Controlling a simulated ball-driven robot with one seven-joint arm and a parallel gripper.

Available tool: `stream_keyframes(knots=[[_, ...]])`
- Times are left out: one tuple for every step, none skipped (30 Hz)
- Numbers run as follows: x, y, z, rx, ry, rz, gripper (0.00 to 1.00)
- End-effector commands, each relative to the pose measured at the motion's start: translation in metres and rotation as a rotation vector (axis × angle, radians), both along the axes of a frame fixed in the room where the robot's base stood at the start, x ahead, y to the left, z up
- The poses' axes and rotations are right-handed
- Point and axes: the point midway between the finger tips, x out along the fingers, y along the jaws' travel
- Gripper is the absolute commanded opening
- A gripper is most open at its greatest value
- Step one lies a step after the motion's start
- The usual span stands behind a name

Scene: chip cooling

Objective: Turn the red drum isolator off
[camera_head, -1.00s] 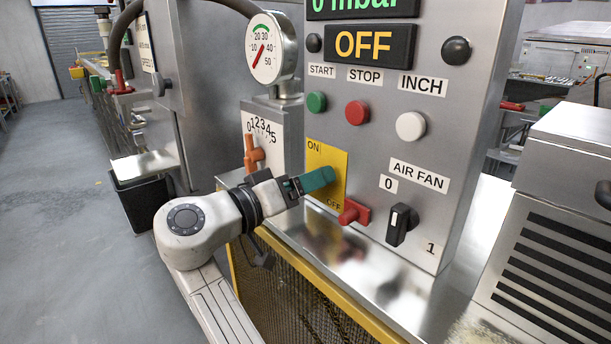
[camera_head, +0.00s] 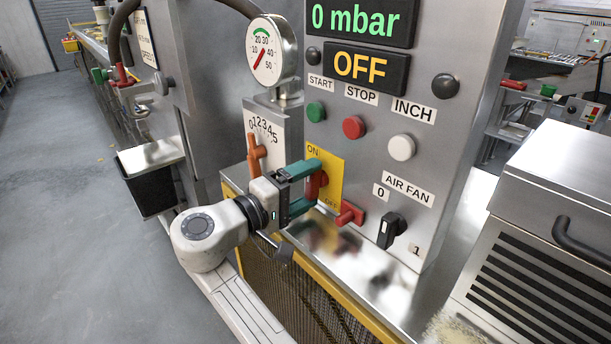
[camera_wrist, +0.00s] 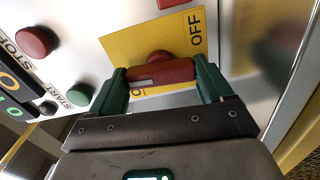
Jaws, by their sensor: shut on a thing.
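The red drum isolator handle (camera_head: 318,184) sits on a yellow plate (camera_head: 336,174) marked ON at the top left and OFF at the lower right. My gripper (camera_head: 310,188) has its two green fingers around the handle, one above and one below in the head view. In the wrist view, the red handle (camera_wrist: 160,72) is a bar spanning between the green fingers of my gripper (camera_wrist: 161,84), at its two ends. The handle's exact setting is hard to tell.
A red lever (camera_head: 348,214) juts out just right of the plate. The black AIR FAN switch (camera_head: 391,230) is further right. An orange lever (camera_head: 256,155) stands left of my gripper. START, STOP and INCH buttons are above. A steel ledge (camera_head: 330,245) lies below.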

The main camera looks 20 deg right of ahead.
Motion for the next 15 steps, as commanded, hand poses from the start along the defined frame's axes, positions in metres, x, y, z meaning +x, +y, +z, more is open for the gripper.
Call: stream_keyframes(knots=[[0.0011, 0.0010, 0.0025, -0.006, 0.021, 0.006, 0.49], [0.0011, 0.0010, 0.0022, -0.010, 0.032, 0.006, 0.49], [0.0011, 0.0010, 0.0019, -0.016, 0.047, 0.006, 0.49], [0.0011, 0.0009, 0.0016, -0.018, 0.056, 0.006, 0.49], [0.0012, 0.0009, 0.0014, -0.021, 0.065, 0.006, 0.49], [0.0011, 0.0009, 0.0011, -0.024, 0.074, 0.006, 0.49], [0.0011, 0.0010, 0.0009, -0.026, 0.081, 0.006, 0.49], [0.0011, 0.0010, 0.0008, -0.028, 0.085, 0.006, 0.49], [0.0011, 0.0010, 0.0005, -0.030, 0.091, 0.006, 0.49], [0.0011, 0.0011, 0.0004, -0.031, 0.095, 0.006, 0.49], [0.0011, 0.0011, 0.0002, -0.032, 0.098, 0.006, 0.49], [0.0011, 0.0011, 0.0001, -0.033, 0.101, 0.006, 0.49], [0.0011, 0.0012, 0.0000, -0.033, 0.102, 0.006, 0.49], [0.0011, 0.0012, -0.0001, -0.034, 0.103, 0.006, 0.49], [0.0011, 0.0012, -0.0003, -0.034, 0.104, 0.007, 0.49]])
